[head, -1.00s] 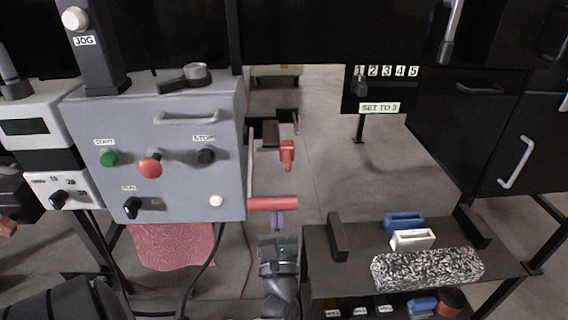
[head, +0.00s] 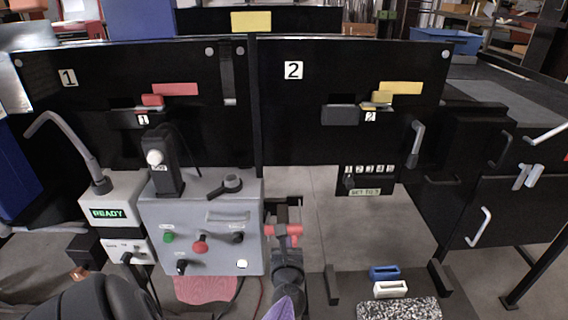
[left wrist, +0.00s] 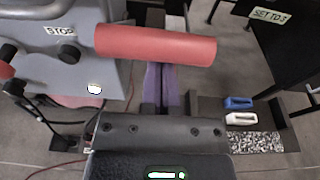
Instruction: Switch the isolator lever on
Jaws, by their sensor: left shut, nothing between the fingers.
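A lever with a red bar grip stands beside the right side of the grey control box (head: 160,225); I take it for the isolator lever (head: 271,230). In the left wrist view its red bar (left wrist: 155,45) lies crosswise, just beyond my fingertips. My left gripper (head: 289,242) is shut and empty, low in front of the lever. Its purple fingers (left wrist: 162,70) are together just below the bar; I cannot tell if they touch it. The lever's mount is partly hidden behind my gripper.
The box carries a green button (head: 168,238), a red knob (head: 200,247) and a black STOP knob (head: 237,238). A screen (head: 108,213) reads READY. Black panels 1 and 2 stand behind. At lower right a shelf holds blue (head: 384,272) and white (head: 390,289) blocks.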

